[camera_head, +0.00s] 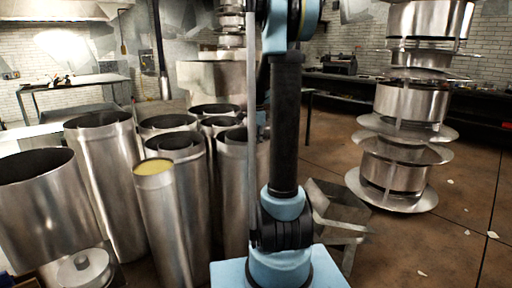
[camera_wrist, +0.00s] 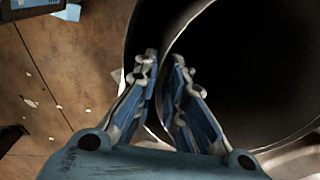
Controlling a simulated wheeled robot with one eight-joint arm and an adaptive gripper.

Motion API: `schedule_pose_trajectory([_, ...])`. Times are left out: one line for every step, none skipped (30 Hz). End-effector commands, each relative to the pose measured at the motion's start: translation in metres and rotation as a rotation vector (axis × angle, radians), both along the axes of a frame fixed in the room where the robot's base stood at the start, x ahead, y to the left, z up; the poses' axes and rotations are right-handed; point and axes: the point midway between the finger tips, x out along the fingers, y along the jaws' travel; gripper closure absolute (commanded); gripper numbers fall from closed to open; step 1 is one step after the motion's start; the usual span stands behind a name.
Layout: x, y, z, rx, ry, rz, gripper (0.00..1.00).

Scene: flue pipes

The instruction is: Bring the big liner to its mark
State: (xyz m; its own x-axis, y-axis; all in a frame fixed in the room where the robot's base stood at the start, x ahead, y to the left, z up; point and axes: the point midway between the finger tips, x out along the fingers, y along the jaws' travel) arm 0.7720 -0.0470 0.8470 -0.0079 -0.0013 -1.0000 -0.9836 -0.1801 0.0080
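A wide dark-mouthed metal tube (camera_wrist: 292,155) fills the right of the wrist view; no label shows whether it is the big liner. A second curved edge beside its rim looks like a nested or overlapping wall. My gripper (camera_wrist: 165,58) has its fingertips close together, one on each side of the rim, and looks shut on the wall. In the head view my arm rises out of the top of the picture, so the gripper is hidden there. Several upright metal tubes (camera_head: 103,185) stand at left; one slimmer tube (camera_head: 165,225) has a yellowish top. No mark is recognisable.
A wide tube (camera_head: 38,215) stands at far left behind a small lidded metal piece (camera_head: 85,272). A tall stack of cylinders and flanged discs (camera_head: 408,105) stands at right. A grey open metal box (camera_head: 338,212) sits beside my arm. The brown floor at right is mostly clear, with pale scraps.

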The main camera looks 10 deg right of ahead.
Motion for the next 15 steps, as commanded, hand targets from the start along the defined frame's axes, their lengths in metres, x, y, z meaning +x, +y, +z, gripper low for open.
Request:
schedule_pose_trajectory([0.0, 0.0, -0.0044, 0.0, 0.0, 0.0, 0.89])
schedule_pose_trajectory([-0.0001, 0.0, -0.0064, 0.0, 0.0, 0.0, 0.89])
schedule_pose_trajectory([-0.0004, 0.0, -0.0083, 0.0, 0.0, 0.0, 0.89])
schedule_pose_trajectory([-0.0004, 0.0, -0.0094, 0.0, 0.0, 0.0, 0.89])
schedule_pose_trajectory([-0.0004, 0.0, -0.0103, 0.0, 0.0, 0.0, 0.89])
schedule_pose_trajectory([-0.0005, 0.0, -0.0113, 0.0, 0.0, 0.0, 0.89])
schedule_pose_trajectory([-0.0006, 0.0, -0.0117, 0.0, 0.0, 0.0, 0.89])
schedule_pose_trajectory([-0.0006, 0.0, -0.012, 0.0, 0.0, 0.0, 0.89])
schedule_pose_trajectory([-0.0006, 0.0001, -0.0122, 0.0, 0.0, 0.0, 0.89])
schedule_pose_trajectory([-0.0006, 0.0001, -0.0123, 0.0, 0.0, 0.0, 0.89])
schedule_pose_trajectory([-0.0006, 0.0001, -0.0122, 0.0, 0.0, 0.0, 0.89])
schedule_pose_trajectory([-0.0006, 0.0, -0.0122, 0.0, 0.0, 0.0, 0.89])
schedule_pose_trajectory([-0.0006, 0.0, -0.0122, 0.0, 0.0, 0.0, 0.89])
schedule_pose_trajectory([-0.0006, 0.0, -0.0121, 0.0, 0.0, 0.0, 0.89])
schedule_pose_trajectory([-0.0005, 0.0, -0.0121, 0.0, 0.0, 0.0, 0.94])
